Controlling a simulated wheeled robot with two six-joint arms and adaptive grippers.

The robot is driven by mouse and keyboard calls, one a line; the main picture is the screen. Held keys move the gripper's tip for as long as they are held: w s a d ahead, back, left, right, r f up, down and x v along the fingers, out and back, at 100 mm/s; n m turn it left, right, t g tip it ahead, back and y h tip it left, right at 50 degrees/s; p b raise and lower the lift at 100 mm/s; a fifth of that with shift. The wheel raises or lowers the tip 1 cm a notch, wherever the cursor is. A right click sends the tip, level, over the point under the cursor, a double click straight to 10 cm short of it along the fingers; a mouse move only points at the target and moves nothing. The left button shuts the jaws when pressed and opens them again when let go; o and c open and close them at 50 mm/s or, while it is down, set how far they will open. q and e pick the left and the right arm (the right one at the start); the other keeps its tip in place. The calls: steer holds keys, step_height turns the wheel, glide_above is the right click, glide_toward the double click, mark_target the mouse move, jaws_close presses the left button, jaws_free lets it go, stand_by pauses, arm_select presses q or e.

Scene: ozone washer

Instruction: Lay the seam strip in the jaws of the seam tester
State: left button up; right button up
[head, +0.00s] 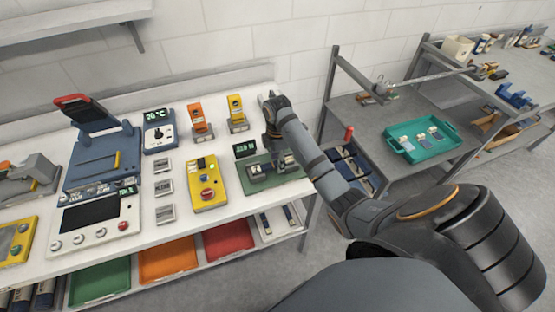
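What looks like the seam tester (245,149) stands at the right end of the white bench, with a small green display and a green base plate (262,183). Grey metal blocks that may be its jaws (262,169) sit on the plate. My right arm reaches in from the lower right, and my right gripper (275,152) points down just above or at these blocks. Its fingers are too small and dark to tell open from shut. I cannot make out the seam strip; it may be hidden at the gripper. My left gripper is not in view.
A yellow control box (207,184) with a red button stands left of the tester. Orange (200,122) and yellow (236,113) devices stand behind. A blue press-like machine (100,155) is farther left. A teal tray (424,143) sits on a grey table at right.

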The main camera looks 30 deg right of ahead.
steer(key=shift+r, duration=0.1)
step_height(320, 180, up, 3)
steer(key=shift+w+f+b, duration=0.1)
steer(key=shift+f+b, duration=0.05)
steer(key=shift+b, duration=0.2)
arm_select(q)
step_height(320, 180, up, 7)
steer(key=p, duration=0.8)
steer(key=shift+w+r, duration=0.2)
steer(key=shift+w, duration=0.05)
arm_select(e)
step_height(320, 180, up, 10)
steer(key=shift+f, duration=0.25)
